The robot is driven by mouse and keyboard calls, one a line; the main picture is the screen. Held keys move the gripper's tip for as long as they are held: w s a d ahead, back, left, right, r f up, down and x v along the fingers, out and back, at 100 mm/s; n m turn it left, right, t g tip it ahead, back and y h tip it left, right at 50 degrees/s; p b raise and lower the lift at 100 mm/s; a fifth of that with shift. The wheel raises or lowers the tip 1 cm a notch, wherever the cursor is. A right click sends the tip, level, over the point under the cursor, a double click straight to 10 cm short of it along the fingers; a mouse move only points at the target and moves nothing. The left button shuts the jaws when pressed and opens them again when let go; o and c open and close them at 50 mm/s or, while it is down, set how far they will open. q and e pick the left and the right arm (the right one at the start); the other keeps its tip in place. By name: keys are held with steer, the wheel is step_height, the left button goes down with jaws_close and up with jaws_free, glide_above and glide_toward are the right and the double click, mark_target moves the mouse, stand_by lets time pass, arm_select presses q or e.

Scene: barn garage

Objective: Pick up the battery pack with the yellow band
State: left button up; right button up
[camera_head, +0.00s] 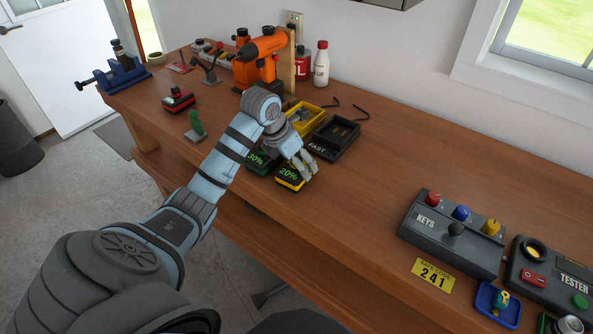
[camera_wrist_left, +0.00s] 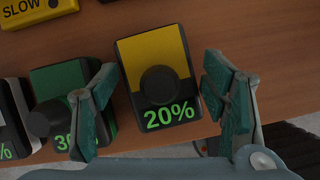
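The battery pack with the yellow band (camera_head: 289,182) reads 20% and lies on the workbench near its front edge. In the left wrist view the pack (camera_wrist_left: 180,48) shows a yellow top, dark sides and a round black knob. My left gripper (camera_head: 303,168) is over it, partly hiding it in the head view. In the left wrist view the left gripper (camera_wrist_left: 158,100) is open, with one finger on each side of the pack's near end. The left finger is between this pack and the green-banded pack (camera_wrist_left: 68,85), which reads 30%. My right gripper is not in view.
The black FAST charger (camera_head: 345,132) and yellow SLOW charger (camera_head: 318,112) stand behind the packs. A pale-banded pack (camera_wrist_left: 8,125) is at the left wrist view's edge. The KEYS box (camera_head: 450,238) and tester (camera_head: 548,280) stand right. Bare bench lies between chargers and KEYS box.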

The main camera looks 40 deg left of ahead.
arm_select(q)
steer(key=shift+s, duration=0.1)
steer(key=c, duration=0.8)
steer(key=shift+o, duration=0.2)
